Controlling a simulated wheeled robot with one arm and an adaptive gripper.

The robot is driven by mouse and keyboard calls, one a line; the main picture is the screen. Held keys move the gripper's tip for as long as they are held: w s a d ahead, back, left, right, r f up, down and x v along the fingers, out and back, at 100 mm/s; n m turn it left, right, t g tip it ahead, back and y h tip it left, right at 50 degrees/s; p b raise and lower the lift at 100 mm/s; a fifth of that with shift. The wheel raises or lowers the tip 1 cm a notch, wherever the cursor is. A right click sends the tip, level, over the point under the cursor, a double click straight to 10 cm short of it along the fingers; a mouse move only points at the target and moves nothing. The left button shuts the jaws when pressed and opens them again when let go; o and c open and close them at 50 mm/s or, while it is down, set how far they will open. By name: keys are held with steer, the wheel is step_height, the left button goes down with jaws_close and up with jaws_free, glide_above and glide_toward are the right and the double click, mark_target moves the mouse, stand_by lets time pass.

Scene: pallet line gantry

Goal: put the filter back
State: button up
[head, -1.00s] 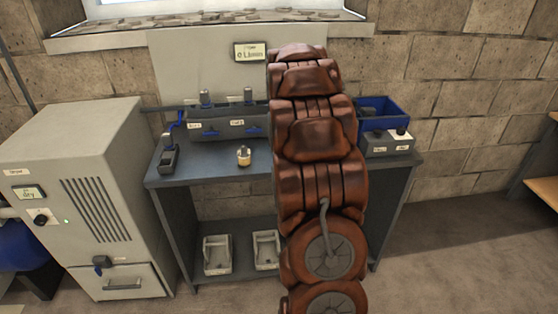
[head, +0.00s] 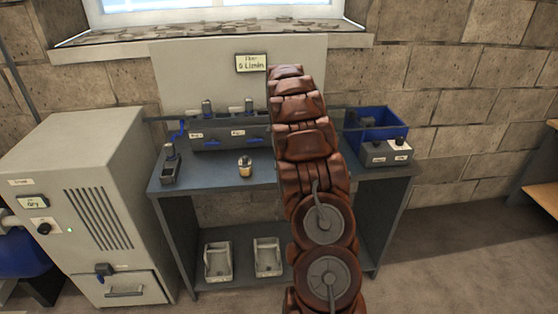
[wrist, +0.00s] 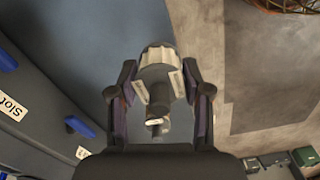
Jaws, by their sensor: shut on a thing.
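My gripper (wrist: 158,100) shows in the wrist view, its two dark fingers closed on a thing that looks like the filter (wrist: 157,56). It has a pale ribbed end and a darker narrow body. In the head view the gripper and the held filter are hidden behind my arm. A grey housing (head: 225,138) with blue levers and slot labels stands at the back of the bench (head: 215,175). Its labelled side (wrist: 38,85) fills the left of the wrist view, beside the gripper. Whether the filter touches anything cannot be told.
A small yellowish object (head: 245,167) and a dark device (head: 170,165) stand on the bench. A blue bin (head: 385,128) and a grey box (head: 385,153) are at its right end. Two pale trays (head: 218,262) sit on the lower shelf. A grey cabinet (head: 75,200) stands left.

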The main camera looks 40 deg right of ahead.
steer(key=shift+w+d+f+p, duration=0.15)
steer(key=shift+w+d+p, duration=0.15)
steer(key=shift+w+d, duration=0.5)
steer(key=shift+w+d+f+p, duration=0.1)
steer(key=shift+w+d+p, duration=0.2)
steer(key=shift+w+d, duration=0.45)
steer(key=shift+w+a+f+p, duration=0.1)
steer(key=shift+f+p, duration=0.25)
steer(key=shift+f, duration=0.3)
steer(key=shift+w+a+f+p, duration=0.1)
steer(key=shift+f+p, duration=0.25)
steer(key=shift+f, duration=0.75)
steer(key=shift+f, duration=0.15)
steer(key=o, duration=1.3)
steer(key=shift+c, duration=0.2)
step_height(320, 180, up, 12)
steer(key=b, duration=0.2)
